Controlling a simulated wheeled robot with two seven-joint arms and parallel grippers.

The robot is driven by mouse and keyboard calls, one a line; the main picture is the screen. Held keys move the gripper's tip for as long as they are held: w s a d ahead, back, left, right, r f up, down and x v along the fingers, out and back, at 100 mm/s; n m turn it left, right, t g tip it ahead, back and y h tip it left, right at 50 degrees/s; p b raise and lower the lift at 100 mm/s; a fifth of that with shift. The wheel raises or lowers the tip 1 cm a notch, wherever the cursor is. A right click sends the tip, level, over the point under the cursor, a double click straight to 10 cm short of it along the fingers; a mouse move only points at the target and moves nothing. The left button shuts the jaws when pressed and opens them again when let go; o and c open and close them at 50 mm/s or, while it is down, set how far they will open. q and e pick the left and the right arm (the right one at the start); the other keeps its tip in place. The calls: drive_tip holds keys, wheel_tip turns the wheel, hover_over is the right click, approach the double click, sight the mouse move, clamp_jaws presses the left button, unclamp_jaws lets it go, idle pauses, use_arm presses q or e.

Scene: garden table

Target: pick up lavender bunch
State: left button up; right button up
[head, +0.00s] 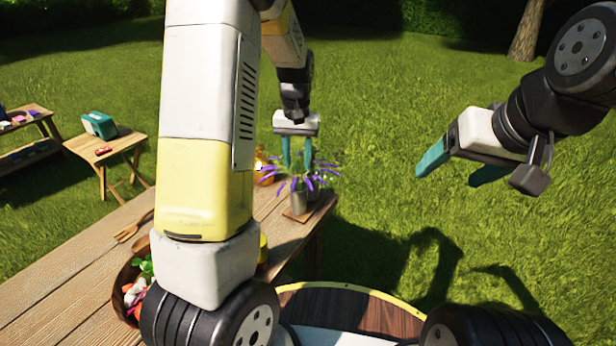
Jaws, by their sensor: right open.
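The lavender bunch (322,180), purple spikes with green leaves, stands upright in a small grey pot or pots (299,201) near the far right corner of the wooden table. My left gripper (297,166) points down from above at the flowers. Its two teal fingers are apart, with their tips at the height of the upper leaves. I see no stems clearly clamped between them. My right gripper (452,176) is open and empty, over the grass to the right of the table.
A bowl of vegetables (128,290) and a wooden fork (133,226) are on the table (60,285). A glowing amber object (263,170) stands left of the lavender. A side table with a teal box (100,124) is further left. My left arm hides the table's middle.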

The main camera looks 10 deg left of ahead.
use_arm(q)
wheel_tip(320, 180, down, 2)
clamp_jaws()
idle(0.3)
idle(1.3)
